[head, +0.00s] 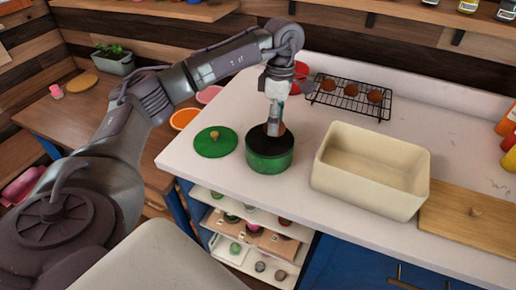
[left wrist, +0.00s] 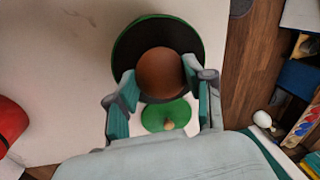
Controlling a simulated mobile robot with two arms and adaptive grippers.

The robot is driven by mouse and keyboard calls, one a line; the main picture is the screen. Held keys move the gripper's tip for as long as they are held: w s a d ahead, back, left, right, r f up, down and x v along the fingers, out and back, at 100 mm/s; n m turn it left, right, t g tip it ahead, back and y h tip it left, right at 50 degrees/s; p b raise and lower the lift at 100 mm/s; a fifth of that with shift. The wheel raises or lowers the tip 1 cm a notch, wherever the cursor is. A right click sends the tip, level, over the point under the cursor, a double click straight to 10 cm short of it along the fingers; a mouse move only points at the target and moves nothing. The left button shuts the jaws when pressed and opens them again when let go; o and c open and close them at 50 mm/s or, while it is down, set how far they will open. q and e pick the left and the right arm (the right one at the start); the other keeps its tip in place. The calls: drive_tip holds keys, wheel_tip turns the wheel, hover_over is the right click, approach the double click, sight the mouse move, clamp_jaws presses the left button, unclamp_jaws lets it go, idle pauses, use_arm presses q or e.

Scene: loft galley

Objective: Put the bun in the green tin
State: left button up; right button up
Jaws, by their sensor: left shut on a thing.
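The green tin (head: 270,163) stands open on the white counter, dark inside. My left gripper (head: 273,129) points down at the tin's mouth, shut on a round brown bun (left wrist: 160,72). In the left wrist view the fingers (left wrist: 161,88) grip the bun's sides, and the bun lies within the outline of the tin (left wrist: 122,52). I cannot tell whether its underside is above the rim or inside. The tin's green lid (head: 208,148) with a wooden knob lies left of the tin. My right gripper is not in view.
A wire rack (head: 325,99) with several brown buns stands behind. A large cream bin (head: 370,191) is right of the tin, with a wooden board (head: 455,228) beyond it. A red object (head: 300,72) stands behind my gripper. The counter's front edge is close to the tin.

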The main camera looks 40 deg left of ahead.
use_arm(q)
drive_tip(key=shift+s+a+f+p, duration=0.2)
drive_tip(key=shift+s+f, duration=0.05)
drive_tip(key=shift+f, duration=0.3)
drive_tip(key=shift+s+a+f+p, duration=0.15)
drive_tip(key=shift+s+f+p, duration=0.1)
drive_tip(key=shift+f, duration=0.25)
drive_tip(key=f, duration=0.4)
drive_tip(key=shift+w+a+p, duration=0.2)
drive_tip(key=shift+w+p, duration=0.1)
drive_tip(key=shift+p, duration=0.05)
drive_tip(key=shift+f, duration=0.25)
wheel_tip(320, 180, down, 3)
drive_tip(key=shift+s+d+p, duration=0.15)
drive_tip(key=shift+p, duration=0.35)
drive_tip(key=shift+f, duration=0.2)
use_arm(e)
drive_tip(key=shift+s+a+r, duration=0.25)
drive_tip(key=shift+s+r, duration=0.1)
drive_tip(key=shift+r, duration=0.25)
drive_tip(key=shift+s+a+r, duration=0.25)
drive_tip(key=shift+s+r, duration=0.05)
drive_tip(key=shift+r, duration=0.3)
use_arm(q)
drive_tip(key=shift+f, duration=0.15)
drive_tip(key=o, duration=0.7)
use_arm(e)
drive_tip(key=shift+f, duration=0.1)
use_arm(q)
drive_tip(key=shift+o, duration=0.2)
